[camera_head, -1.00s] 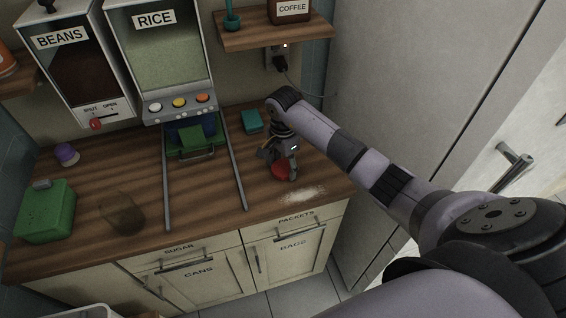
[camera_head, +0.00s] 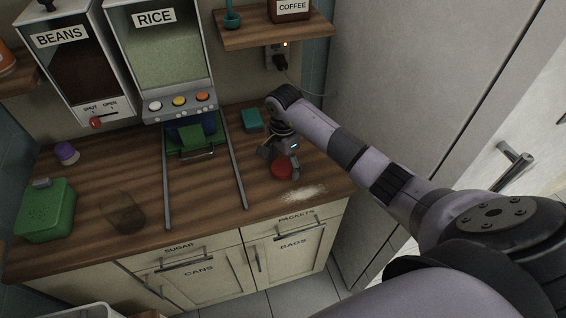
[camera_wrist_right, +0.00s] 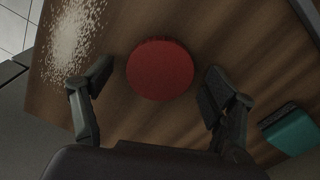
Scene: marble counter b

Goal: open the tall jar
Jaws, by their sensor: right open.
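A round red lid-like top (camera_head: 281,168) is near the right part of the wooden counter, below my right gripper (camera_head: 280,160). In the right wrist view the red disc (camera_wrist_right: 160,69) lies between and just beyond the open fingers of my right gripper (camera_wrist_right: 158,90), with gaps on both sides. Any jar body under the red top is hidden, so I cannot tell its height. A clear brownish glass vessel (camera_head: 122,212) stands on the left part of the counter. My left gripper is not in view.
Spilled white grains (camera_head: 298,193) lie near the counter's front edge. A teal block (camera_head: 252,120) is behind the gripper. Two metal rails (camera_head: 236,175) run below the rice dispenser (camera_head: 160,60). A green canister (camera_head: 45,213) and purple item (camera_head: 66,153) are at left.

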